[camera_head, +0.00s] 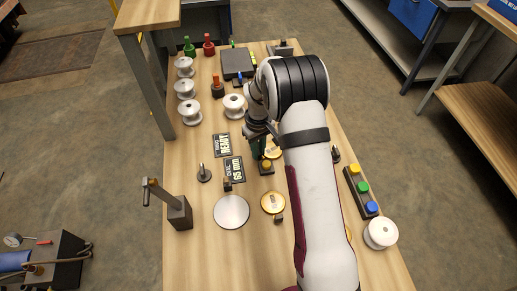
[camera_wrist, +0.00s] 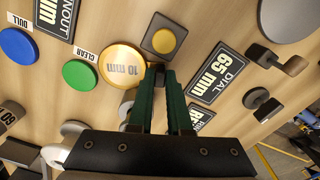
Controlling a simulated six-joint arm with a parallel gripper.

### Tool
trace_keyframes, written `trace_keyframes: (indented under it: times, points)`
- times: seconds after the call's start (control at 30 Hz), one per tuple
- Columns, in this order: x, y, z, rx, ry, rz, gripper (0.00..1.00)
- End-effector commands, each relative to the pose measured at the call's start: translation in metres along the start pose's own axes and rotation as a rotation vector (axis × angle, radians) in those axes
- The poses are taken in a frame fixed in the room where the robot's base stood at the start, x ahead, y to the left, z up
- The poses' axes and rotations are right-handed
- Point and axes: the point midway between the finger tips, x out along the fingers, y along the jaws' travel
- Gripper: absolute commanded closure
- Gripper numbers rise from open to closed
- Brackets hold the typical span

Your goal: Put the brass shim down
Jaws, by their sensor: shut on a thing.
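The brass shim (camera_wrist: 122,66) is a round disc marked 10 mm beside my fingertips in the wrist view. My gripper (camera_wrist: 158,72) is shut on its small dark tab, and the disc sticks out to the left. In the head view the shim (camera_head: 272,152) shows only partly beside my gripper (camera_head: 262,150), with my arm covering the rest. I cannot tell whether it touches the table. A second brass disc with a dark tab (camera_head: 272,203) lies on the table nearer my base. A large silver disc (camera_head: 231,212) lies left of it.
A yellow button on a dark block (camera_head: 266,168) sits close to my fingertips. Signs reading READY (camera_head: 223,145) and DIAL 65 mm (camera_head: 234,170) lie left. A button bar (camera_head: 362,191) and white insulator (camera_head: 381,233) stand right.

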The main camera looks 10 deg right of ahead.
Motion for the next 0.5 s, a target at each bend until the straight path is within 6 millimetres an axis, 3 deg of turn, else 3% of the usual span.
trace_keyframes:
  times: [0.03,0.07,0.2,0.5]
  points:
    - [0.0016,0.0000,0.0001,0.000,-0.001,0.000,1.00]
    - [0.0021,0.0000,0.0002,0.001,-0.001,0.000,0.82]
    - [0.0017,0.0001,0.0001,0.000,0.000,0.000,0.56]
    - [0.0001,0.0001,0.0000,0.000,0.000,0.000,0.53]
